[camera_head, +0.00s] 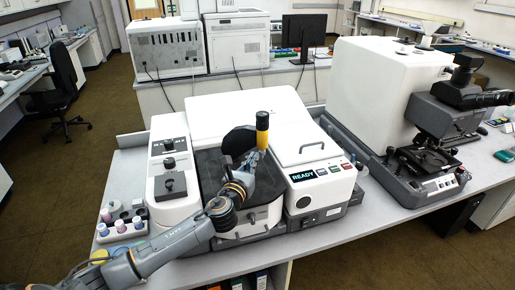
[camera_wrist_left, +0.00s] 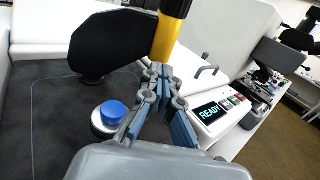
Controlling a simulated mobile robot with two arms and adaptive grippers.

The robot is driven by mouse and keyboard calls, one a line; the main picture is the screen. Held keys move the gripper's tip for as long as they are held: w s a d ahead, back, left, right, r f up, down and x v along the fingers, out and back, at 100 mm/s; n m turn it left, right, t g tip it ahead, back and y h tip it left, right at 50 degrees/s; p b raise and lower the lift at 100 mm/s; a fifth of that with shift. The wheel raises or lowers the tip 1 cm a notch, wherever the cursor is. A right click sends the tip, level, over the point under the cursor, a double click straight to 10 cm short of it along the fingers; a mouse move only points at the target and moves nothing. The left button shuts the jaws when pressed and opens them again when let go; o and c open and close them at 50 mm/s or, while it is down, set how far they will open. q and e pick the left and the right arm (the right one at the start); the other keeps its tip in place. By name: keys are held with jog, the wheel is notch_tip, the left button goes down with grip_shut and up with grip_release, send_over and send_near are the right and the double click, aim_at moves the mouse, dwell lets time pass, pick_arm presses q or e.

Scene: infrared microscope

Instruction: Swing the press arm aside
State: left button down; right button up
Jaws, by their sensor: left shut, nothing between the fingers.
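The press arm (camera_wrist_left: 108,48) is a black, broad arm over the dark bed of the spectrometer in the left wrist view; it also shows in the head view (camera_head: 237,142). A yellow handle with a dark top (camera_wrist_left: 172,32) stands upright beside it, and also shows in the head view (camera_head: 262,131). My left gripper (camera_wrist_left: 160,76) is shut and empty, its fingertips close to the handle's lower end; I cannot tell whether they touch it. It partly hides the bed in the head view (camera_head: 256,157). My right gripper is not in view.
A blue-topped round piece (camera_wrist_left: 111,113) sits on the dark bed, left of my fingers. The READY panel (camera_head: 303,175) is to the right. A holder with several small capped containers (camera_head: 121,226) stands at the left. A microscope (camera_head: 430,150) stands further right.

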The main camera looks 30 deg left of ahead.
aim_at(262, 146)
pick_arm(q)
jog(key=shift+w+a+p, duration=0.2)
jog(key=shift+w, duration=1)
jog(key=shift+w+a+p, duration=0.15)
jog(key=shift+w+a, duration=0.05)
jog(key=shift+w, duration=0.95)
jog(key=shift+w+d+n+y, duration=0.2)
jog(key=shift+w+n+y, duration=0.2)
jog(key=w+n+g+y, duration=0.1)
jog(key=w+y, duration=0.1)
jog(key=w+n+g+y+b, duration=0.1)
jog(key=w+y, duration=0.1)
jog(key=w, duration=0.1)
jog(key=shift+d+n, duration=0.15)
jog(key=shift+n, duration=0.25)
jog(key=shift+s, duration=0.1)
